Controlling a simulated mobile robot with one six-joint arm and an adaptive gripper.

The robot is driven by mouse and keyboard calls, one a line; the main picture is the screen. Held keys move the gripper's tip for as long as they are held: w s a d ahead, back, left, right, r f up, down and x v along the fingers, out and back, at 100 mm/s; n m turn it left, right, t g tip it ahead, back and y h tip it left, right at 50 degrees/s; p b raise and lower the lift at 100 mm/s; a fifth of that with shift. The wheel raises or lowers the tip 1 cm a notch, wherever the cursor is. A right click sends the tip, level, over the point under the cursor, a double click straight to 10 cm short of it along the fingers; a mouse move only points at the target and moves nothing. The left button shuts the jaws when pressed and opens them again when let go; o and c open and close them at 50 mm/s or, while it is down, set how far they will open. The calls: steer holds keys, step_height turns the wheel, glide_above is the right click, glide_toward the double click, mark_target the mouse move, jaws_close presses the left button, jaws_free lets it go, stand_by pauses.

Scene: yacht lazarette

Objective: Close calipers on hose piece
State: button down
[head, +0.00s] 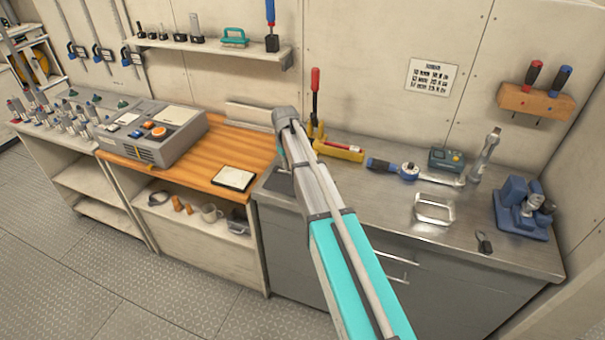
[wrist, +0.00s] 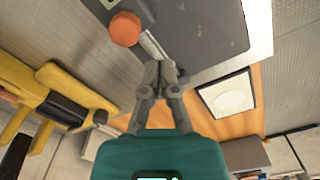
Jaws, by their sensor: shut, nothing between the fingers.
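My gripper (wrist: 163,70) is shut and empty in the wrist view. In the head view my arm crosses the middle of the picture and my fingers cannot be made out. I cannot pick out calipers or a hose piece with certainty in either view. A blue vise-like fixture (head: 516,212) holding a grey round part stands at the right end of the metal counter. A small dark item (head: 484,243) lies near the counter's front edge.
A framed tablet (head: 233,178) lies on the wooden top beside the console (head: 155,132). Floor is clear front left.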

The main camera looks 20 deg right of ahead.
step_height(320, 180, up, 7)
steer(key=p, duration=0.7)
steer(key=shift+r, duration=0.2)
steer(key=shift+s, duration=0.1)
stand_by(0.6)
steer(key=s+m, duration=0.4)
steer(key=s, duration=2.4)
steer(key=shift+a+m, duration=0.4)
steer(key=shift+a, duration=0.05)
steer(key=shift+s, duration=0.1)
